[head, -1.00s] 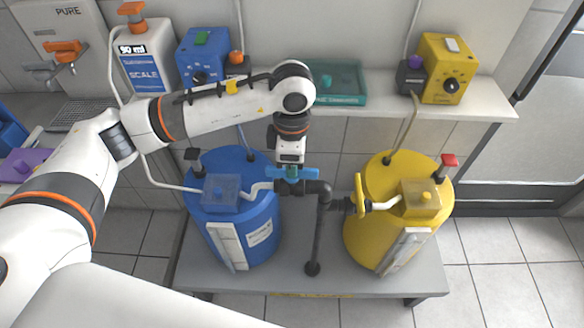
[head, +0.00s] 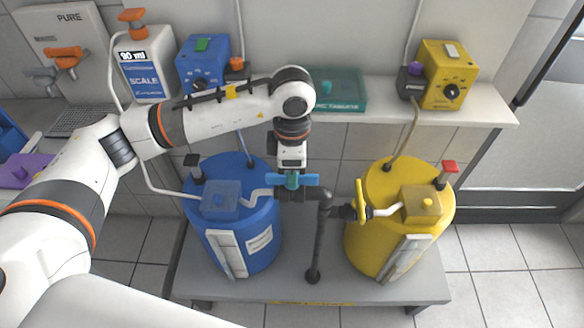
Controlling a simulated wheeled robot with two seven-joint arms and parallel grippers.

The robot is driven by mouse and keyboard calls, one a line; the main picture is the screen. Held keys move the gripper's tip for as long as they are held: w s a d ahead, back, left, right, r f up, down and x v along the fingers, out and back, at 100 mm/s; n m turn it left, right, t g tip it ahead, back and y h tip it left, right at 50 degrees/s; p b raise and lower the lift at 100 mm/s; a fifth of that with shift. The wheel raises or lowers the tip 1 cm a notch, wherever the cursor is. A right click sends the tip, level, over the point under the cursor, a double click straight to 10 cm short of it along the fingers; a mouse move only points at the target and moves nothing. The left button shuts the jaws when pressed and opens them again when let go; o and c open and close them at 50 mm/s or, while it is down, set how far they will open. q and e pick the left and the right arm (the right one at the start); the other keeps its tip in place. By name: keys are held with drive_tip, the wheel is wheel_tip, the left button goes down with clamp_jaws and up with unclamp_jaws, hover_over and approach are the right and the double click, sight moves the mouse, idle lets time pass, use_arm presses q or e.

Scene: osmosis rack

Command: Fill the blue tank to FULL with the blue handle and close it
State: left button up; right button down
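The blue tank (head: 265,215) stands on a low grey platform, left of the yellow tank (head: 375,195). A blue handle (head: 307,180) sits crosswise on the dark pipe between the tanks. My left gripper (head: 292,174) points down right at the handle's middle. Its fingertips are too small and hidden to show whether they are shut on it. The blue tank has a blue translucent box (head: 221,199) on top and a white gauge strip (head: 228,254) on its front; the level is not readable. My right gripper is not in view.
The dark pipe (head: 318,240) rises between the tanks, with a yellow handle (head: 361,201) on its right branch. Hoses run up to a shelf (head: 400,112) holding a blue pump box (head: 203,62), a yellow one (head: 447,75) and a teal tray (head: 337,90).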

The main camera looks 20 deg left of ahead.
use_arm(q)
wheel_tip(320, 180, up, 12)
drive_tip(key=b, duration=0.2)
drive_tip(key=shift+b, duration=0.3)
drive_tip(key=shift+f, duration=0.1)
idle(0.4)
